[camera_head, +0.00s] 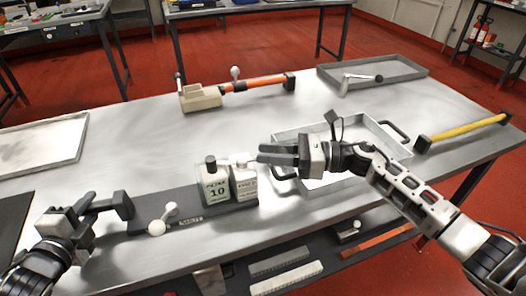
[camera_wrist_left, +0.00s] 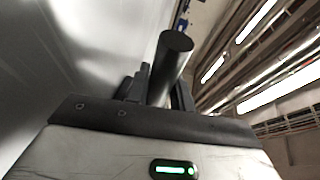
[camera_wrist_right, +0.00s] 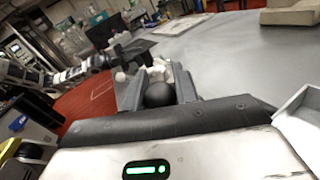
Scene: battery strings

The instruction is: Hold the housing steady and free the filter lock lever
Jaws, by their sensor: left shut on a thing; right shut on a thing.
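The filter housing is a pale block labelled "FILTER 10" (camera_head: 215,184) with a dark cap, standing on a dark base plate (camera_head: 190,208). A second pale labelled block (camera_head: 244,184) stands beside it, with a white lever-like part (camera_head: 238,159) on top. My left gripper (camera_head: 112,206) is shut on a dark upright handle at the plate's left end; this dark cylinder (camera_wrist_left: 172,55) shows between the fingers in the left wrist view. My right gripper (camera_head: 268,154) is at the second block's top right, shut on a dark round knob (camera_wrist_right: 159,94). The fingers partly hide the lever's end.
A small white lever with a ball end (camera_head: 163,220) sits on the plate. A grey tray (camera_head: 365,128) lies under my right arm. An orange-handled tool (camera_head: 250,84) lies behind, a yellow bar (camera_head: 464,130) at right.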

